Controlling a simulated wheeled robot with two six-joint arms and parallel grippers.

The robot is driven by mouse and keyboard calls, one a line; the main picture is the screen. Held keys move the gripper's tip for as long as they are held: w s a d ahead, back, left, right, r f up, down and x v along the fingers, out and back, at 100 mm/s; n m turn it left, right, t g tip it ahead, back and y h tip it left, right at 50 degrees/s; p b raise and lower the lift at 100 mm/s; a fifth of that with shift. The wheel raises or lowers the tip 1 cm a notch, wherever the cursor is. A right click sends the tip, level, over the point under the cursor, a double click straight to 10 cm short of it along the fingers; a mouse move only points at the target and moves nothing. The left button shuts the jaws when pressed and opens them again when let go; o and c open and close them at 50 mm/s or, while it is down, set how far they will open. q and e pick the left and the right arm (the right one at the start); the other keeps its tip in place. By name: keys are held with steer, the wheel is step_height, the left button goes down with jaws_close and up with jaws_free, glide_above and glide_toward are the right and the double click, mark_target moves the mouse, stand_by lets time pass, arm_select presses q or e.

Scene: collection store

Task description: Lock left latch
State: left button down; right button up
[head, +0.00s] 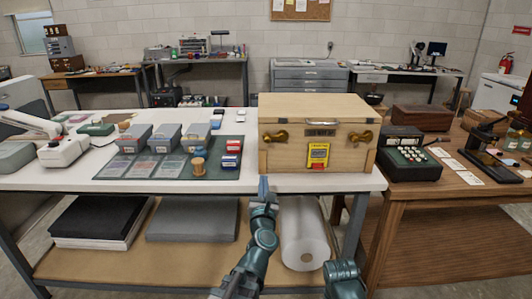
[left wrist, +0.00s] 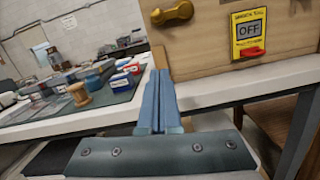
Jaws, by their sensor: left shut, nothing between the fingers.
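The wooden case (head: 310,142) stands shut on the white table, its front facing me. The left latch (head: 276,137) is a brass lever on its front. It lies roughly level, and it also shows in the left wrist view (left wrist: 172,13). A matching right latch (head: 361,137) is on the other side. A yellow tag (head: 318,155) reading OFF hangs between them and also shows in the left wrist view (left wrist: 250,36). My left gripper (head: 263,187) is shut and empty, in front of the table edge, below the left latch and apart from the case. My right gripper is not seen.
A dark green mat (head: 222,171) with several grey bins, a wooden spool (head: 198,165) and small boxes lies left of the case. A black adding machine (head: 409,155) stands close to its right. The table edge (head: 150,185) runs in front. A white roll (head: 303,238) lies on the lower shelf.

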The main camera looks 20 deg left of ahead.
mark_target(275, 139)
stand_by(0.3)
arm_select(q)
steer(key=p+x, duration=0.1)
steer(key=x, duration=1)
steer(key=shift+d+r+p, duration=0.1)
steer(key=shift+p, duration=0.3)
steer(key=r+p, duration=0.3)
steer(key=shift+s+d+r+p, duration=0.15)
steer(key=shift+d+r+p, duration=0.15)
steer(key=shift+a+r+m, duration=0.1)
steer(key=shift+r+m, duration=0.05)
steer(key=shift+m, duration=0.25)
